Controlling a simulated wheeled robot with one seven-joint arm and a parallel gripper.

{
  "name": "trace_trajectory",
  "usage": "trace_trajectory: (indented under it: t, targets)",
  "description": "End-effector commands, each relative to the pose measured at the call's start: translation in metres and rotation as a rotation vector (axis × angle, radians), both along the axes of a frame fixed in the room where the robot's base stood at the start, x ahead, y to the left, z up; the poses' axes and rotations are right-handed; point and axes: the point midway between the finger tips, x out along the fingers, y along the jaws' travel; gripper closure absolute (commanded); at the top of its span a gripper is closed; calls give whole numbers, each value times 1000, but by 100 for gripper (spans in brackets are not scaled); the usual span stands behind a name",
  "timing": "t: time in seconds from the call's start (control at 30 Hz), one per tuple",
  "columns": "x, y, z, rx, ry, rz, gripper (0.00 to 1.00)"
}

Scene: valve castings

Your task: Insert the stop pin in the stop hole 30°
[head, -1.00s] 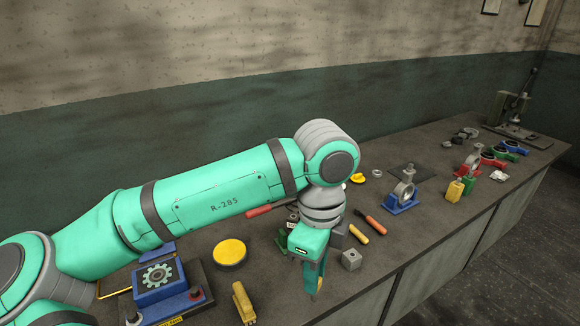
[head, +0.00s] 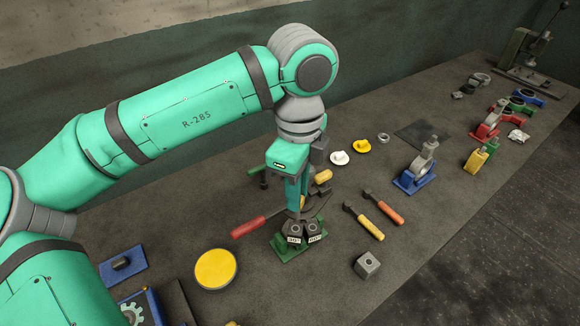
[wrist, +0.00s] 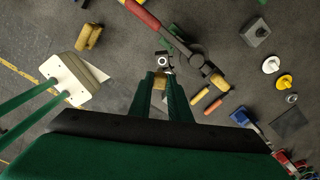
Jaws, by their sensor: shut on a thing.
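My gripper (head: 295,208) points down over a green fixture (head: 284,251) that carries two dark blocks with white angle labels (head: 294,240). The labels are too small to read surely. In the wrist view the fingers (wrist: 160,92) are shut on a small yellowish piece (wrist: 159,83), seemingly the stop pin. Just past the tips, a grey part with a round hole (wrist: 163,61) shows. I cannot tell whether the pin touches it or is in a hole. In the head view the pin is hidden or too small to make out.
A red-handled tool (head: 250,228) lies beside the fixture. Orange and yellow-handled tools (head: 371,222), a grey block (head: 367,264) and a yellow disc (head: 215,268) lie around it. The front right bench top is clear.

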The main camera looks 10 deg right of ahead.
Motion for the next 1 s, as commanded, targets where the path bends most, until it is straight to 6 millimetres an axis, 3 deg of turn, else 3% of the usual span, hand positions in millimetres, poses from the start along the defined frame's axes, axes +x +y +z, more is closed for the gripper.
trace_trajectory:
  t: [0.57,1.0]
  targets:
    - [1,0,-1,0,0,-4,100]
    - [1,1,-35,2,0,0,100]
